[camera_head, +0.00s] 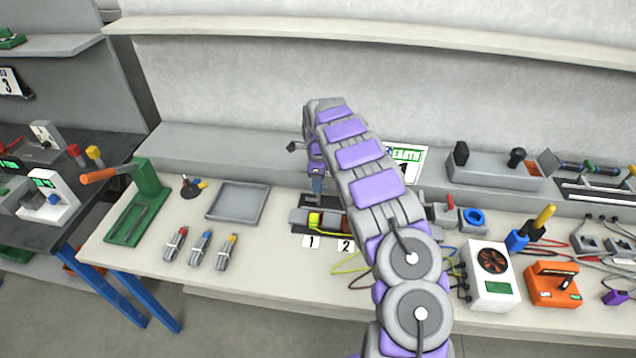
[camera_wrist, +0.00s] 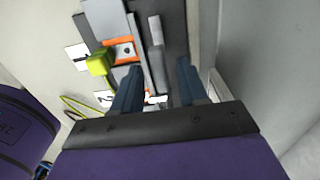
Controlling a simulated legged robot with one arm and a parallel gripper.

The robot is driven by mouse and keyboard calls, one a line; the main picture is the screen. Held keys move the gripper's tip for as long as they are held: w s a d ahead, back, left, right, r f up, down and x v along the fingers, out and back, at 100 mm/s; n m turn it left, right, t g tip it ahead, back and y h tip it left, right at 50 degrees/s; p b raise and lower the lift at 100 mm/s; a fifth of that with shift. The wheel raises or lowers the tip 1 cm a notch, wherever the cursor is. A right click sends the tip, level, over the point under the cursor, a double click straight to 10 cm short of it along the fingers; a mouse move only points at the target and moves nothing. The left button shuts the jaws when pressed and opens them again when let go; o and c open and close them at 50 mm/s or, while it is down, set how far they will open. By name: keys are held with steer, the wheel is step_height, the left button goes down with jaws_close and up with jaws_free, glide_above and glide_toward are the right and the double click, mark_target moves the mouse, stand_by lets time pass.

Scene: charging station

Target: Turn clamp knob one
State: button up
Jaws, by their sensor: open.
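The clamp station stands on the bench below my arm, with a dark base (camera_head: 300,229) and white labels 1 (camera_head: 311,242) and 2 (camera_head: 345,246) at its front. A yellow-green plug (camera_head: 314,220) sits by label 1; the wrist view also shows this plug (camera_wrist: 100,62) beside an orange-edged block (camera_wrist: 124,50). A grey upright bar (camera_wrist: 157,45) shows just beyond my fingers; I cannot tell whether it is clamp knob one. My gripper (camera_wrist: 157,82) is open, its two dark fingers apart with nothing held. In the head view, my gripper (camera_head: 317,188) hangs above the station; my arm hides its right part.
A grey tray (camera_head: 238,201) and a green lever press (camera_head: 137,205) stand to the left. Three coloured-tip connectors (camera_head: 200,248) lie in front. A white fan box (camera_head: 490,274) and an orange box (camera_head: 553,285) stand right. A grey ledge (camera_head: 230,150) runs behind.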

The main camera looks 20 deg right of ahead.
steer(key=shift+d+f, duration=0.1)
steer(key=shift+c, duration=0.4)
jaws_close()
